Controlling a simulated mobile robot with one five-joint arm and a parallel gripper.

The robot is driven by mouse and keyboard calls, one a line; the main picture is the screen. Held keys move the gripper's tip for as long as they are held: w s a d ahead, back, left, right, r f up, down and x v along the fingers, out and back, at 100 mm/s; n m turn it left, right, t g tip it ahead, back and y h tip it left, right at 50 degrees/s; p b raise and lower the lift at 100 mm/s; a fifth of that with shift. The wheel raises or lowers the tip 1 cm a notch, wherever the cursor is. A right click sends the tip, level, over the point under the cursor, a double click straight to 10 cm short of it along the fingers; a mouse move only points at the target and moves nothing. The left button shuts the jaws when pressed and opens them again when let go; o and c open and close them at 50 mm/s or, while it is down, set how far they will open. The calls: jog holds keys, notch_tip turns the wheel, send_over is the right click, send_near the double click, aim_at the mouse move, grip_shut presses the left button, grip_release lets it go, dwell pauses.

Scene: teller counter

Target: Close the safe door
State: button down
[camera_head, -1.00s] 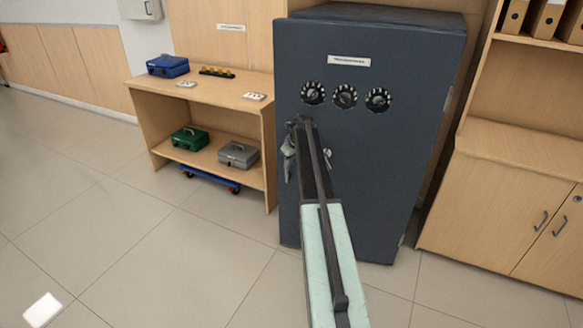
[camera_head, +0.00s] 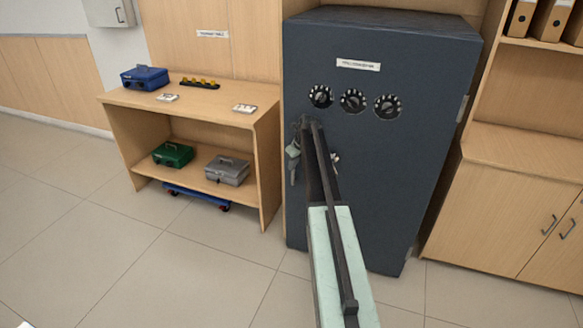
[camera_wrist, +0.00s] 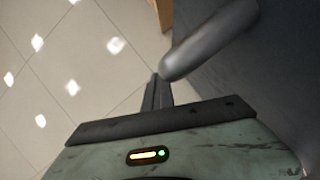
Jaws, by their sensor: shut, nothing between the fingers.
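The dark blue-grey safe stands upright at centre right in the head view. Its door (camera_head: 400,160) carries a white label, three black dials and hinges on the right edge. The door looks flush or nearly flush with the body, and I see no clear gap. A small silver part of the handle (camera_head: 335,158) shows beside my arm, which hides the rest. My gripper (camera_wrist: 157,92) is shut and empty in the wrist view, with a grey rounded bar (camera_wrist: 210,42) close beside the fingertips. The dark door surface is at the right there. Whether the fingers touch anything cannot be told.
A wooden shelf table (camera_head: 215,100) stands left of the safe, with a blue cash box (camera_head: 155,77) on top and green (camera_head: 173,154) and grey (camera_head: 228,170) boxes below. A wooden cabinet (camera_head: 510,200) stands at the right. The tiled floor in front is clear.

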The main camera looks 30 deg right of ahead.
jog(key=shift+w+d+r, duration=0.15)
jog(key=shift+w+d, duration=0.05)
jog(key=shift+w, duration=0.4)
jog(key=s+a+r+p, duration=0.5)
jog(key=s+r+p, duration=0.2)
jog(key=r+p, duration=0.2)
jog(key=shift+a+p, duration=0.2)
jog(key=shift+p, duration=0.1)
